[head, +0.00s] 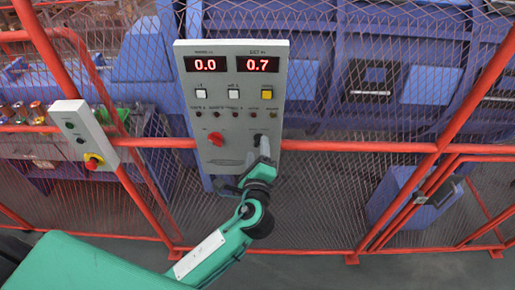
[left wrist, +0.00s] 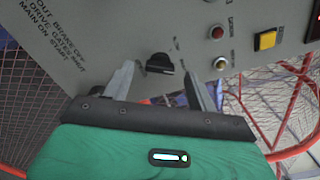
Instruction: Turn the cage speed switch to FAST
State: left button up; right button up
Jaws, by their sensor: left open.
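The grey control panel (head: 235,110) hangs on the red fence, with two red displays reading 0.0 and 0.7. A black rotary switch (left wrist: 160,64) sits on the panel face in the left wrist view; its lettering is too small to read. In the head view the switch is mostly hidden by my left gripper (head: 264,148), low on the panel's right side. In the left wrist view my left gripper (left wrist: 162,78) is open, with one finger on each side of the switch; I cannot tell whether they touch it. My right gripper is not in view.
A red knob (head: 216,138) is on the panel's lower left. Above are two white buttons, a yellow button (head: 266,94) and a row of small lamps. A smaller box (head: 85,130) with a red mushroom button is on the left. Red rails and mesh stand before blue machinery.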

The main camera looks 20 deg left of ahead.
pick_arm(q)
jog(key=b+v, duration=0.3)
jog(key=v, duration=0.8)
jog(key=shift+b, duration=0.4)
